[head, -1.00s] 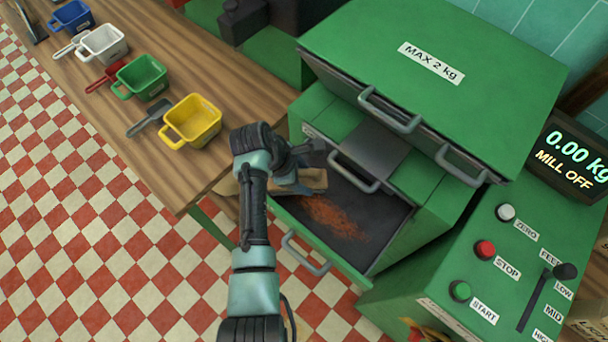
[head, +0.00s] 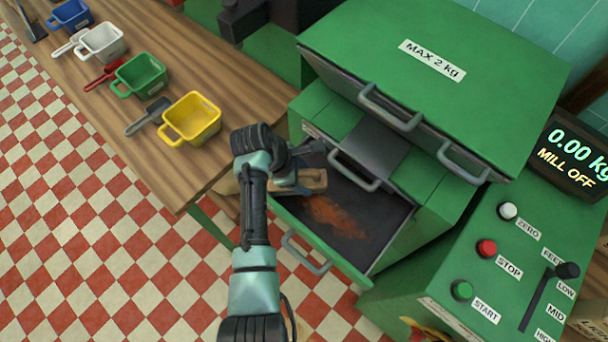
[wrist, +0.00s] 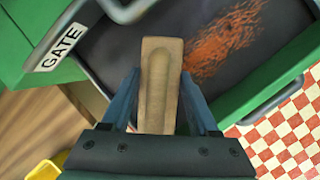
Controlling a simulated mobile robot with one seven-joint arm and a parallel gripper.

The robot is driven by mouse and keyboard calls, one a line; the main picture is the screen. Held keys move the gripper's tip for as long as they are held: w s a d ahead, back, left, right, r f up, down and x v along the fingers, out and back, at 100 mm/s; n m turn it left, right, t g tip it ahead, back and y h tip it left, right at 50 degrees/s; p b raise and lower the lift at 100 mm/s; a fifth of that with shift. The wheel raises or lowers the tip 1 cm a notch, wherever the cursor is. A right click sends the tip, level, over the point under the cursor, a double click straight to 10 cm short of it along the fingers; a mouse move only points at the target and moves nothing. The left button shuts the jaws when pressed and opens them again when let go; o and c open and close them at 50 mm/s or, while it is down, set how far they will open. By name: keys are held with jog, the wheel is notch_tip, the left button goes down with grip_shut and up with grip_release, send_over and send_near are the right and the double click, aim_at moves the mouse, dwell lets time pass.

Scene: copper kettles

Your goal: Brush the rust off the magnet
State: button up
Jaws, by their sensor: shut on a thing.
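The magnet (head: 385,228) looks like the dark flat plate in the pulled-out lower section of the green machine. A patch of orange-brown rust (head: 338,215) lies across its middle; it also shows in the wrist view (wrist: 226,42), at upper right of centre. My gripper (head: 292,178) is shut on a wooden brush (head: 314,181) at the plate's left side. In the wrist view my gripper (wrist: 160,108) has a finger on each side of the brush's wooden block (wrist: 162,80). The bristles are hidden beneath the block, so I cannot tell whether they touch the plate.
Bar handles (head: 355,172) and the raised "MAX 2 kg" lid (head: 440,85) stand close beyond my gripper. The wooden bench (head: 215,85) at left holds a yellow tub (head: 193,118) and several others. The control panel (head: 500,270) is at right; its display reads "MILL OFF".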

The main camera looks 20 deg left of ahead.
jog(key=shift+f, duration=0.35)
jog(key=shift+d+r, duration=0.1)
jog(key=shift+d, duration=0.05)
